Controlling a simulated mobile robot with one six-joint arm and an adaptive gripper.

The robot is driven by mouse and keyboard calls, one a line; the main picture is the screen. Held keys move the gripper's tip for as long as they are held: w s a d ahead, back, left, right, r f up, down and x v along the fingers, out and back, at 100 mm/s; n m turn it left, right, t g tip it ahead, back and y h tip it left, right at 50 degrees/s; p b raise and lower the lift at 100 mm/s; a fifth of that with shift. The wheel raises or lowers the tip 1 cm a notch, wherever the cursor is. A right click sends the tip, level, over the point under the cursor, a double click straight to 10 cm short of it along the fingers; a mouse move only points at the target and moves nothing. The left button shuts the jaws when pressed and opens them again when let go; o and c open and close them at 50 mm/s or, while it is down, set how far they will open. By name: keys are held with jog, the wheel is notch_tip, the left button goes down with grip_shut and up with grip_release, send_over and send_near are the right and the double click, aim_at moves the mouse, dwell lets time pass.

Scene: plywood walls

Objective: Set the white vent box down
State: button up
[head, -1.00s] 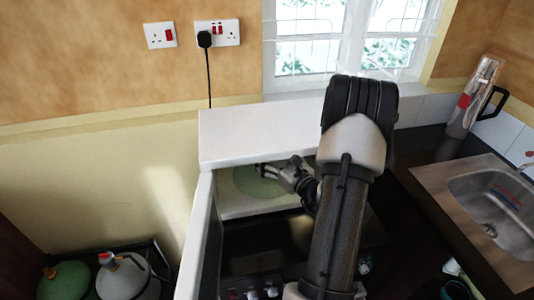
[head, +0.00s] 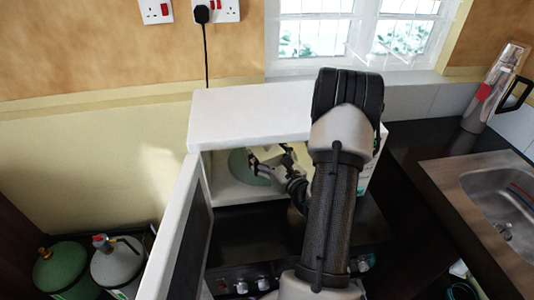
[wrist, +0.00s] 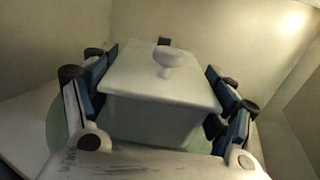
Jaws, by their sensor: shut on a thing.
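The white vent box (wrist: 160,90) fills the middle of the wrist view, a pale box with a round knob on its top. My gripper (wrist: 158,100) has its blue-padded fingers on either side of the box and is shut on it. In the head view my gripper (head: 270,163) reaches inside an open white microwave (head: 250,112). The green round plate (head: 238,165) in the microwave shows beside my gripper. It also shows around the box in the wrist view (wrist: 58,130). Whether the box touches the plate is hard to tell. In the head view the box is mostly hidden.
The microwave door (head: 172,235) stands open at the left. The microwave's side walls and roof are close around my gripper. A dark stove (head: 290,235) is below, a sink (head: 500,200) is at the right, and gas cylinders (head: 67,270) stand at lower left.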

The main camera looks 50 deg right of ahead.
jog(key=shift+f, duration=0.1)
jog(key=o, duration=1.4)
jog(key=shift+f, duration=0.1)
jog(key=shift+r, duration=0.3)
jog(key=p+v, duration=0.1)
jog(key=v, duration=1)
jog(key=shift+d+f, duration=0.1)
jog(key=shift+d, duration=0.1)
jog(key=shift+s+a, duration=0.25)
jog(key=shift+s, duration=0.25)
